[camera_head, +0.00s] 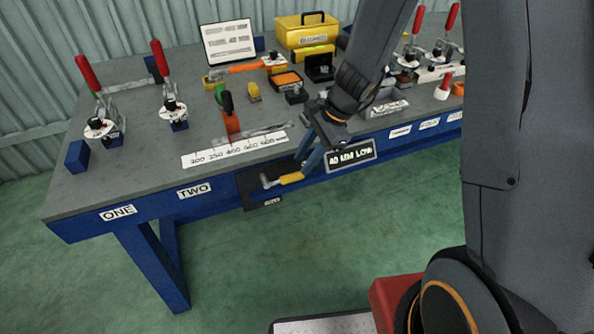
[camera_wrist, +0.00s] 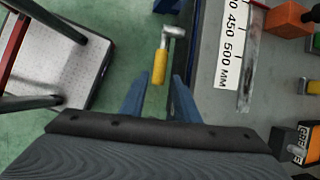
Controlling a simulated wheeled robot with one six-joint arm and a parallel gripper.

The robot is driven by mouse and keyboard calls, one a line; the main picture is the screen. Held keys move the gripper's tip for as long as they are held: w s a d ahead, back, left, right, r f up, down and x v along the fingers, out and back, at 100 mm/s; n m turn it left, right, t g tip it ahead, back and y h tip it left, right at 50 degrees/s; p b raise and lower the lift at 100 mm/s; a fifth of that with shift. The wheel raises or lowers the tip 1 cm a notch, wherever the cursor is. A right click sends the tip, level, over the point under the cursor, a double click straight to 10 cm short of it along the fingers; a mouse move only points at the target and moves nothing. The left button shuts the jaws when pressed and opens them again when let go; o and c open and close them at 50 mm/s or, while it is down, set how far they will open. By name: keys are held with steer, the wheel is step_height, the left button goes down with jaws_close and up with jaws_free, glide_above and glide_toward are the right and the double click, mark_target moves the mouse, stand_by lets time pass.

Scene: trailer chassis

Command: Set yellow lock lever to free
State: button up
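The yellow lock lever (camera_head: 291,178) sticks out at the front edge of the workbench, by a dark plate (camera_head: 252,192) under the "TWO" side. It has a yellow grip and a grey metal end. In the wrist view the lever (camera_wrist: 160,66) points toward me, with its metal end farther away. My gripper (camera_head: 304,160) is just above the lever in the head view. In the wrist view my gripper (camera_wrist: 158,84) is open, with one blue finger on each side of the grip's near end. Gaps show on both sides, and I cannot tell the depth between fingers and grip.
The blue-edged workbench (camera_head: 150,190) carries red-handled toggle clamps (camera_head: 167,85), a white ruler strip (camera_head: 235,150) and a yellow toolbox (camera_head: 306,31). A "40 MM LOW" sign (camera_head: 350,156) hangs on the front edge near my gripper.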

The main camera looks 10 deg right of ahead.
mark_target(295, 174)
steer(key=x, duration=0.5)
steer(key=shift+a+f, duration=0.15)
steer(key=shift+f, duration=0.15)
steer(key=shift+c, duration=0.5)
jaws_close()
